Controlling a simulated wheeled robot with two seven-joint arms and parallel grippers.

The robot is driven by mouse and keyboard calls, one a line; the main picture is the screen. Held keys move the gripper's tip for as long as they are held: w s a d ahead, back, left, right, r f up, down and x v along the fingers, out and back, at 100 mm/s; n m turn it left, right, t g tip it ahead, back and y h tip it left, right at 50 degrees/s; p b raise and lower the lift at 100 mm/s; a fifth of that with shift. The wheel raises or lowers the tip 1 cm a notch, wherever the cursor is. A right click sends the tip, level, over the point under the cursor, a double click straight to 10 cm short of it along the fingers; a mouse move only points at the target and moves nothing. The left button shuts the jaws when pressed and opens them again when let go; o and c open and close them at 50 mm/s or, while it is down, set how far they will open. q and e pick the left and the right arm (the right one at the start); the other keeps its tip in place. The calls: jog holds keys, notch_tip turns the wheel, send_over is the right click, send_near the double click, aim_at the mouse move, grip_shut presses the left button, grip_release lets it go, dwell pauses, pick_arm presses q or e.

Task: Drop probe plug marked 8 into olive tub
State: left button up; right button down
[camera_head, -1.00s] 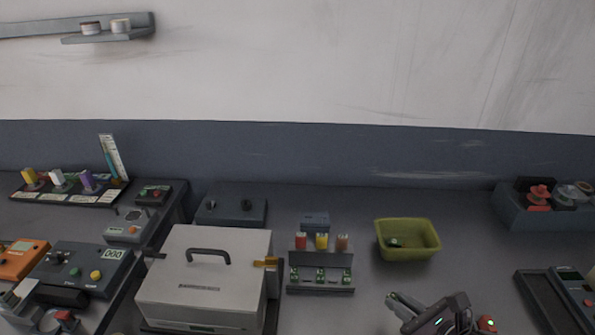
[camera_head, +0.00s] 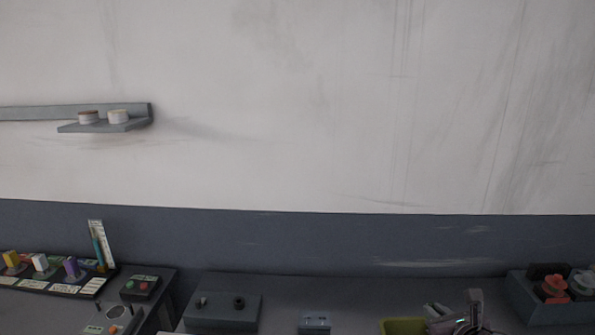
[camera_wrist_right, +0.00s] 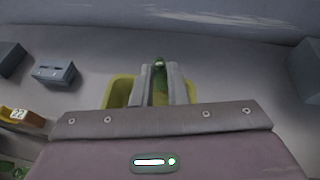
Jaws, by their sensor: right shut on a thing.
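The olive tub (camera_head: 400,326) shows only its rim at the bottom edge of the head view. In the right wrist view the tub (camera_wrist_right: 117,93) lies behind and below my fingers, partly hidden by them. My right gripper (camera_head: 436,312) is at the tub's right side in the head view. I cannot read any number on the plug. My left gripper is not in view.
A small grey box (camera_head: 315,321) stands left of the tub. A bin of red and grey parts (camera_head: 551,301) stands at the right. A block labelled 22 (camera_wrist_right: 18,114) shows in the wrist view.

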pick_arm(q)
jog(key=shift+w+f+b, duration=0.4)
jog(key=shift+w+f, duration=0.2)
pick_arm(e)
notch_tip(320, 180, down, 2)
jog(key=shift+f, duration=0.1)
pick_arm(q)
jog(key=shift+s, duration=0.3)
pick_arm(e)
jog(key=c, duration=1.3)
grip_release()
jog(key=shift+s, duration=0.1)
jog(key=shift+c, duration=0.2)
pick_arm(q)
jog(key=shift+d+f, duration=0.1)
pick_arm(e)
jog(key=shift+s, duration=0.1)
